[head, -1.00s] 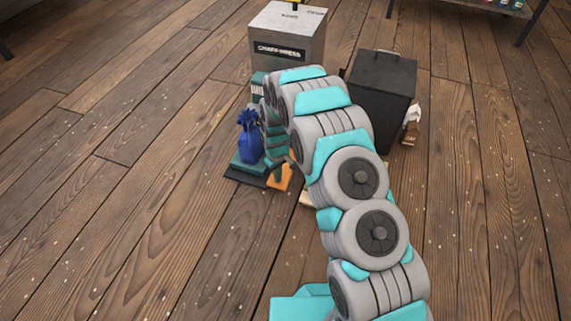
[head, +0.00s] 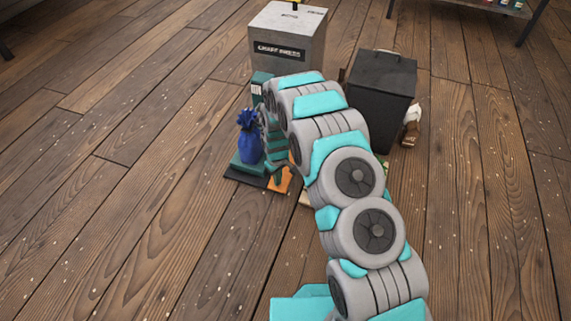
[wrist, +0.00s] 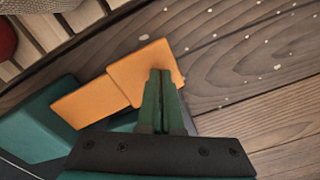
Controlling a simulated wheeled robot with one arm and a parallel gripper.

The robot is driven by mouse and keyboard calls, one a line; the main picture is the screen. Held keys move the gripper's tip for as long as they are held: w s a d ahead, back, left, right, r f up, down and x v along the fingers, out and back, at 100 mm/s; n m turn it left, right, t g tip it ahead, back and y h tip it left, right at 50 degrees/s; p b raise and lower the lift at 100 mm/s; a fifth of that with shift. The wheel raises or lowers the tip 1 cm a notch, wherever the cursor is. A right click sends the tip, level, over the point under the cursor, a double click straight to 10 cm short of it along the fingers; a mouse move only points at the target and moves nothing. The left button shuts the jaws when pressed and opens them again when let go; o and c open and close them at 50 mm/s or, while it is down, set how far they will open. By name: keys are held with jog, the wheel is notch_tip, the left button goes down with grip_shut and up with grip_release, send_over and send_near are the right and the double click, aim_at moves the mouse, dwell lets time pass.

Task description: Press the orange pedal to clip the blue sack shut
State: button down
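The blue sack (head: 250,146) stands upright on a teal base in the head view, its top bunched and ruffled. The orange pedal (head: 282,184) lies low at the right of that base, partly hidden by my gripper. In the wrist view the orange pedal (wrist: 139,68) shows as a flat plate with a second orange part to its left. My gripper (wrist: 160,74) is shut and empty, its green fingertips overlapping the plate's right part. I cannot tell whether they touch it. My gripper also shows in the head view (head: 279,179). The sack is out of the wrist view.
A grey press box (head: 287,35) stands behind, and a dark lidded bin (head: 381,85) stands to its right. A brown-and-white bag (head: 411,126) is beside the bin. The wooden floor (head: 120,220) at the left is clear.

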jog(key=shift+s, duration=0.1)
dwell(0.5)
notch_tip(320, 180, up, 9)
jog(key=p, duration=0.1)
jog(key=shift+p, duration=0.35)
dwell(1.0)
jog(key=s+d+r+m+p, duration=0.1)
jog(key=s+d+r, duration=0.25)
jog(key=r, duration=0.55)
jog(key=s+d+r+m+p, duration=0.1)
jog(key=s+d+r, duration=0.2)
jog(key=s+r, duration=0.35)
jog(key=s+d+r+m+p, duration=0.1)
jog(key=s+d+r+m, duration=0.2)
jog(key=r, duration=0.7)
jog(key=s+d+r+m+p, duration=0.1)
jog(key=s+d+r, duration=0.1)
jog(key=s+r, duration=0.3)
jog(key=s+d+r+m+g+p, duration=0.1)
jog(key=s+r, duration=0.4)
jog(key=s, duration=0.8)
jog(key=s+d+r+m+p, duration=0.1)
jog(key=s+d+r, duration=0.4)
jog(key=s, duration=0.5)
jog(key=shift+r+g+p, duration=0.15)
jog(key=shift+g+p, duration=0.25)
jog(key=shift+p, duration=0.25)
